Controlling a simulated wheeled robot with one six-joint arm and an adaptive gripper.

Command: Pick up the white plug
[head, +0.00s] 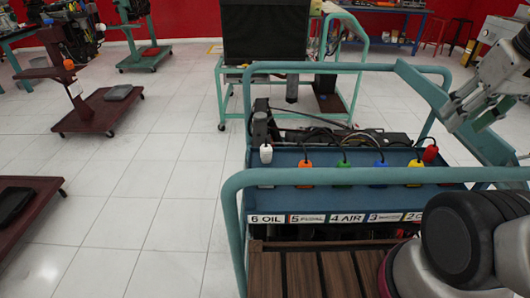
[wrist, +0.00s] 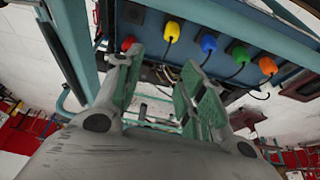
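The white plug (head: 266,153) stands upright at the left end of the blue panel (head: 300,175) on the teal engine cart, above the "6 OIL" label. A black cable runs from it. My gripper (head: 464,114) is at the upper right of the head view, well to the right of the white plug and near the red plug (head: 430,153). In the wrist view my gripper (wrist: 162,58) is open, with nothing between its fingers.
Orange (head: 305,170), green (head: 343,172), blue (head: 379,172) and yellow (head: 415,173) plugs line the panel between white and red. A teal rail (head: 350,175) crosses in front; black cables loop behind. Open tiled floor (head: 150,190) lies left of the cart.

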